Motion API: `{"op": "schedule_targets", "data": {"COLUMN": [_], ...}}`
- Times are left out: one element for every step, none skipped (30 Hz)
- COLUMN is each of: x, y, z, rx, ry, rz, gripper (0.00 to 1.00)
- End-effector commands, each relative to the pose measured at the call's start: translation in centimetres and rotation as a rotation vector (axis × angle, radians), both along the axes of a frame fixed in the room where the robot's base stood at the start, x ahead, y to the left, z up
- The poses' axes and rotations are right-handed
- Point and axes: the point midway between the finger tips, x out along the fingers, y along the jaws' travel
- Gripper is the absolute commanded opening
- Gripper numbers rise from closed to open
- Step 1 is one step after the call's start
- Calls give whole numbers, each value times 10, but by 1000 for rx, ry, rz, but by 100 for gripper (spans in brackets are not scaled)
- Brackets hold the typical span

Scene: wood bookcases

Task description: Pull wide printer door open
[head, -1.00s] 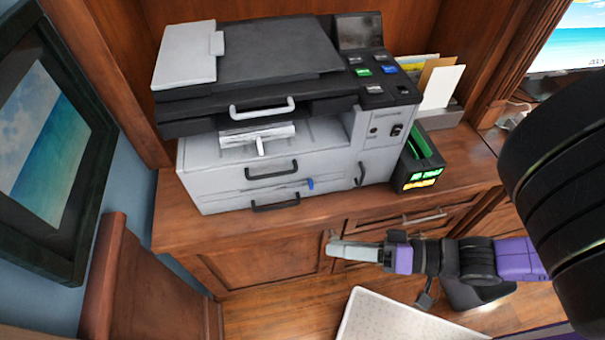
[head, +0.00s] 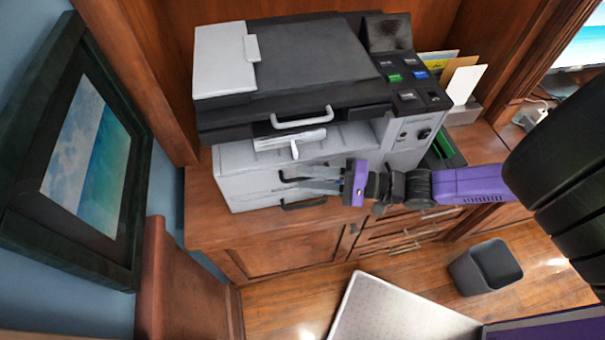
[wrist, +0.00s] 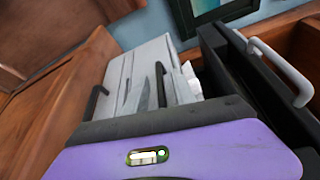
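The grey and black printer (head: 245,160) stands on a wooden cabinet, with its lid closed. Its front has two wide grey panels, each with a black bar handle. The upper handle (head: 292,177) is partly covered by my gripper (head: 300,180); the lower handle (head: 303,204) is just below. Both front panels look closed. My gripper is in front of the upper panel, its pale fingers pointing left with a gap between them. I cannot tell whether they touch the handle. In the wrist view the black handles (wrist: 96,102) show near the fingers.
A white handle (head: 302,119) juts from the printer's black upper part, above my gripper. A green-topped black box (head: 443,152) stands right of the printer. A framed picture (head: 80,150) hangs at left. A dark bin (head: 485,267) stands on the floor.

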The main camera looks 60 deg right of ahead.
Motion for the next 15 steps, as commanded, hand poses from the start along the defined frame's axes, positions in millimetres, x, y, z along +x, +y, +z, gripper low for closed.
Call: {"op": "schedule_targets", "data": {"x": [6,9,11,13,15,16,16,17,17,17,17,17,17,17,17], "y": [2,3,4,4,5,5,5,5,5,5,5,5,5,5,5], "z": [1,1,0,0,-1,-1,-1,-1,-1,-1,-2,-2,-2,-2,-2], "rx": [1,1,0,0,0,0,0,0,-1,-1,-1,-1,-1,-1,-1], "ry": [-2,-2,0,0,0,0,0,0,0,0,0,0,0,1,1], "rz": [1,1,1,1,1,1,1,1,1,0,0,0,0,0,0], "gripper": [32,32,32,32,32,32,32,32,32,32,32,32,32,32,26]}}
